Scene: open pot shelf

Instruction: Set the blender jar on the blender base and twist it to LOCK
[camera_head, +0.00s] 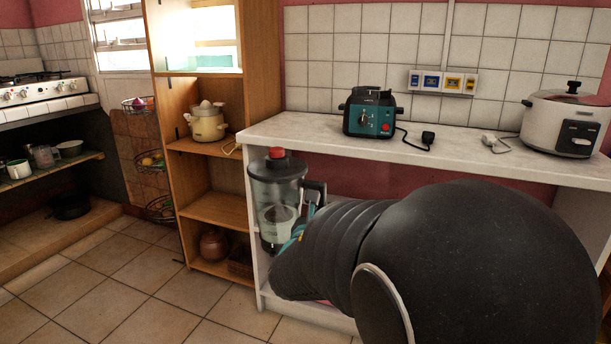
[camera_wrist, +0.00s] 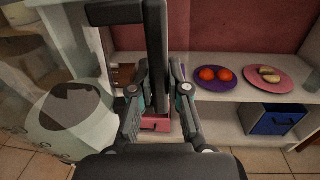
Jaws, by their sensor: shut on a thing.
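The blender jar (camera_head: 277,190) is clear grey with a red-knobbed lid and a dark handle (camera_head: 316,190). It hangs upright in the head view, in front of the white counter's left end, apart from the base. The teal and black blender base (camera_head: 369,113) stands on the counter, with a dial on its front. My gripper (camera_wrist: 159,98) is shut on the jar's handle, which rises between the fingers in the wrist view (camera_wrist: 157,35). In the head view my arm hides most of the gripper. The base is not visible in the wrist view.
The white counter (camera_head: 459,137) carries a rice cooker (camera_head: 565,122) at the right, with loose plugs between. A wooden shelf (camera_head: 213,207) stands left of the jar. Below the counter are a purple plate (camera_wrist: 215,86), a pink plate (camera_wrist: 285,84) and a blue bin (camera_wrist: 272,122).

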